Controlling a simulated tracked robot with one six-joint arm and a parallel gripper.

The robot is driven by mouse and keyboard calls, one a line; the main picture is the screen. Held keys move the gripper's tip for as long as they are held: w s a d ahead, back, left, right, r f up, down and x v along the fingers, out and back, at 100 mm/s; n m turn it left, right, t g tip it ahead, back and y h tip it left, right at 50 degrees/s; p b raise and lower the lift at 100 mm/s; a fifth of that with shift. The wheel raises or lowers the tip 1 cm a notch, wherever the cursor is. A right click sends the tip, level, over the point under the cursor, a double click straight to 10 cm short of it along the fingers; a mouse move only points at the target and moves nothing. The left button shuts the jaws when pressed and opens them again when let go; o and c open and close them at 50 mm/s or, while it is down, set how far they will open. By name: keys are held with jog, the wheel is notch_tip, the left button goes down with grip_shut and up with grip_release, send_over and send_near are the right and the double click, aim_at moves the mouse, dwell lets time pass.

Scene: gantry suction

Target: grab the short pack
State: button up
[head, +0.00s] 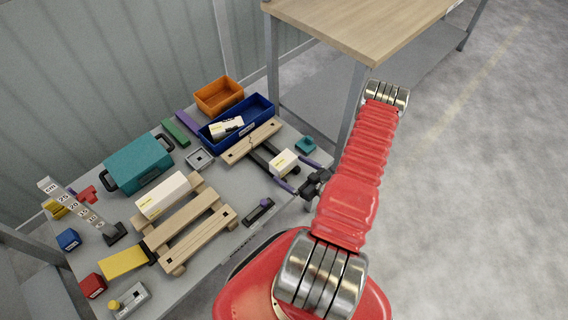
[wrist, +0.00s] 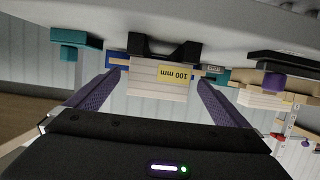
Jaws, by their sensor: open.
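The short pack (head: 284,163) is a small white box with a yellow label, near the right end of the grey table. In the wrist view, which is upside down, the pack (wrist: 145,80) shows a yellow "100 mm" label. It appears to rest on a black support (wrist: 165,46). My gripper (head: 288,167) is open, with one purple finger on each side of the pack. In the wrist view my gripper (wrist: 160,77) has visible gaps between both fingers and the pack. Whether the fingertips reach past its near face is hard to tell.
A wooden plank (head: 251,141) lies behind the short pack. A teal block (head: 306,144) and a dark tool (head: 259,210) are nearby.

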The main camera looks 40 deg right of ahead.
aim_at(283, 164)
jog(key=shift+w, duration=0.15)
jog(key=shift+x, duration=2.55)
jog(key=shift+c, duration=0.6)
jog(key=shift+d, duration=0.1)
jog(key=c, duration=1.6)
jog(key=shift+o, duration=0.2)
jog(key=shift+r, duration=0.1)
jog(key=shift+r, duration=4.9)
